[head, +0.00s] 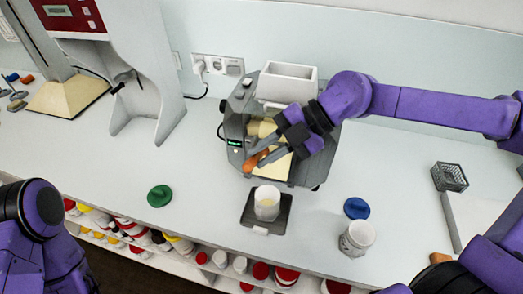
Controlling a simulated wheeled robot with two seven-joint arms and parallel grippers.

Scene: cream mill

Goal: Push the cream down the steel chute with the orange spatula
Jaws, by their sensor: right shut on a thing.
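My right gripper (262,154) reaches in from the right over the front of the grey mill (236,128). It is shut on the orange spatula (255,161), which shows as a small orange piece at the fingertips. The gripper hides most of the spatula. A pale cream-coloured surface (273,167) lies just below the fingers; I cannot tell steel chute from cream there. A white jar (267,204) stands upright below the mill's front, on a dark square platform (252,214). My left gripper is out of view; only part of that arm shows at lower left.
A white hopper (288,84) tops the mill. A green lid (159,196) lies left of the jar. A blue lid (356,208) and an open white tub (357,238) are right of it. A wire basket (449,177) stands further right. The counter's left middle is clear.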

